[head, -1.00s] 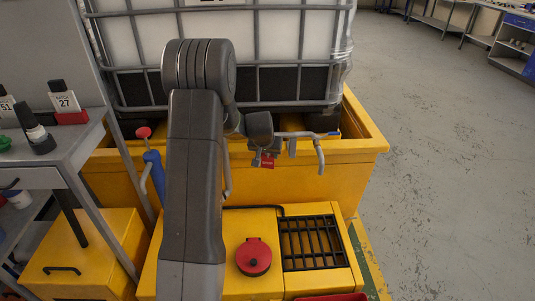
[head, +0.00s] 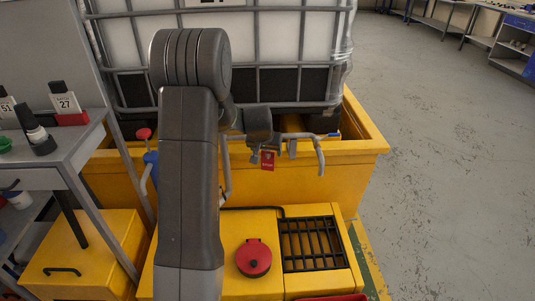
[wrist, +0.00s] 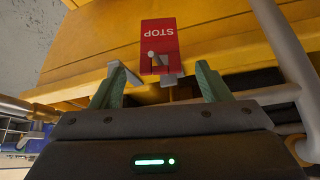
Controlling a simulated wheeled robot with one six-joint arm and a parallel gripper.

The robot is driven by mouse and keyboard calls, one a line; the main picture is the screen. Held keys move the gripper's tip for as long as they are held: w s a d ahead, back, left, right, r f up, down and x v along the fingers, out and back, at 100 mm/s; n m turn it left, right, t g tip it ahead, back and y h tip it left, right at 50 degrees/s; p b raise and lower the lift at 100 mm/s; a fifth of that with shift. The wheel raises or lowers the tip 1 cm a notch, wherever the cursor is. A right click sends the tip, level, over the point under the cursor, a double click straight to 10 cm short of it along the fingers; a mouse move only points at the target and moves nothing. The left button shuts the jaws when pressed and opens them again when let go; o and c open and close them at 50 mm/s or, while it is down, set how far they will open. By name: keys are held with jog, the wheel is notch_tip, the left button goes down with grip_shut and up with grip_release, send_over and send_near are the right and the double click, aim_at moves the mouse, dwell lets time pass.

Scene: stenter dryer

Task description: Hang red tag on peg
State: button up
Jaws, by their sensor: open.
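The red tag (wrist: 159,35) reads STOP, upside down in the wrist view. A short grey peg (wrist: 152,59) shows against the tag's near end, and the tag appears to hang from it. Whether the peg passes through a hole is too small to tell. In the head view the tag (head: 268,161) hangs upright before the yellow wall. My gripper (wrist: 158,70) is open; its green-padded fingers stand apart, one on each side of the tag's near end, with no finger seen touching it. In the head view my wrist hides most of the fingers.
A grey pipe (head: 318,150) with a bent end runs just right of the tag. The yellow bund (head: 345,160) holds a caged white tank (head: 265,40). A red-capped lid (head: 254,258) and black grate (head: 312,243) lie below. Open floor (head: 440,180) is at right.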

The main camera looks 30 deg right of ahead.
aim_at(268, 154)
jog(key=v, duration=1)
jog(key=shift+f, duration=0.1)
jog(key=x, duration=1.3)
jog(key=shift+w+d+f, duration=0.1)
jog(key=shift+d+f, duration=0.05)
jog(key=shift+f, duration=0.1)
jog(key=shift+s+r, duration=0.2)
jog(key=shift+s, duration=0.05)
jog(key=shift+w+f, duration=0.1)
jog(key=shift+f, duration=0.05)
